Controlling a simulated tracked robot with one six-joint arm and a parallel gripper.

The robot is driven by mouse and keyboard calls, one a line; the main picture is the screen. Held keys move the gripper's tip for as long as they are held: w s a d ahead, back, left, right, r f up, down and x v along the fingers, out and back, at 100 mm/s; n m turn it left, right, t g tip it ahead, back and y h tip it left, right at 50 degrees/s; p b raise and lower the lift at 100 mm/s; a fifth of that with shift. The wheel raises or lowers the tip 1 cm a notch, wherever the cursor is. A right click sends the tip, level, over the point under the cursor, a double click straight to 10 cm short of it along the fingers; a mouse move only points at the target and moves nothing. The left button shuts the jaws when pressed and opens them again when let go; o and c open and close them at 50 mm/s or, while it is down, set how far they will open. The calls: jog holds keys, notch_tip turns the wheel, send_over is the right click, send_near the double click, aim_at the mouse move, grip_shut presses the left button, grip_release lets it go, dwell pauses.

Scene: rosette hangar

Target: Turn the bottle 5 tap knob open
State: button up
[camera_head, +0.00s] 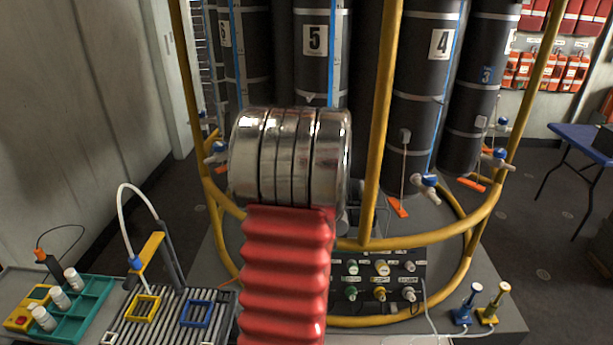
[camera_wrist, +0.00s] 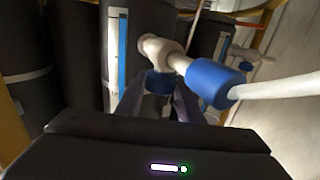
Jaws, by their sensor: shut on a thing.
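The black bottle 5 (camera_head: 314,75) stands at the back centre with a white number plate; its tap is hidden behind my arm in the head view. In the wrist view a white tap body (camera_wrist: 157,48) has a blue knob (camera_wrist: 158,82) beneath it. A blue collar (camera_wrist: 214,82) with a white hose (camera_wrist: 285,87) joins the tap on the right. My gripper (camera_wrist: 158,98) is shut on the blue knob, its dark fingers on either side. The knob's lower part and the exact finger contact are partly hidden. My gripper does not show in the head view.
A yellow rail (camera_head: 378,120) rings the bottles. Bottle 4 (camera_head: 425,85) stands to the right, with a blue-and-white tap (camera_head: 426,186) near the rail. A panel of knobs (camera_head: 380,280) lies below. At lower left are a green tray (camera_head: 88,318) and a slatted rack (camera_head: 172,325).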

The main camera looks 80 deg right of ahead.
jog(key=shift+n+t, duration=0.3)
jog(key=shift+t, duration=0.2)
jog(key=o, duration=1.1)
jog(key=shift+c, duration=0.2)
jog(key=shift+s+a, duration=0.1)
jog(key=shift+a, duration=0.05)
jog(key=v, duration=1.1)
jog(key=shift+a+r, duration=0.15)
jog(key=shift+a, duration=0.15)
jog(key=shift+s, duration=0.15)
